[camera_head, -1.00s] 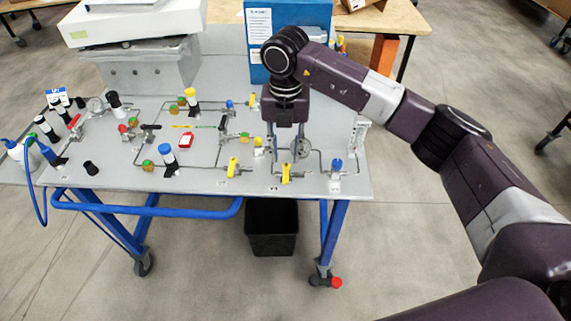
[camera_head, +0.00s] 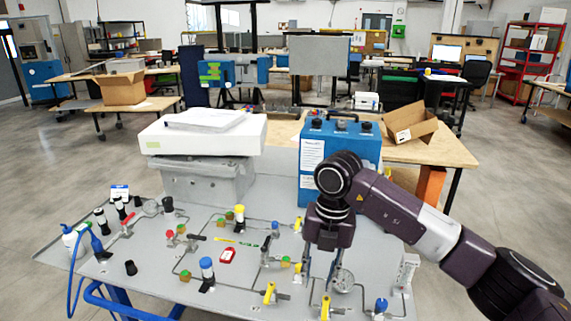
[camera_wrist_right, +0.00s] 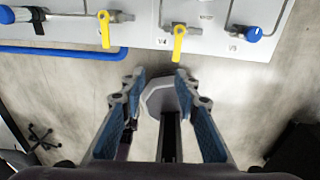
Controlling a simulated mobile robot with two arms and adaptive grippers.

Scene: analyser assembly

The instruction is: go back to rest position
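My right arm comes in from the right in the head view, and its gripper (camera_head: 322,280) points down over the front right part of the grey panel table (camera_head: 130,286). In the right wrist view the gripper (camera_wrist_right: 158,76) is open, with its two fingers apart and nothing held between them. Its fingertips appear just in front of the panel's edge, apart from a yellow valve handle (camera_wrist_right: 179,42) and a second yellow handle (camera_wrist_right: 104,29). A round gauge (camera_head: 343,281) shows just beside the fingers in the head view. My left gripper is not in view.
A blue analyser box (camera_head: 312,160) stands behind my right gripper, and a white device (camera_head: 205,140) stands at the back left. Valves, a red tag (camera_head: 228,256) and a blue-capped fitting (camera_head: 380,306) crowd the panel. An open cardboard box (camera_head: 408,126) sits on the wooden table behind.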

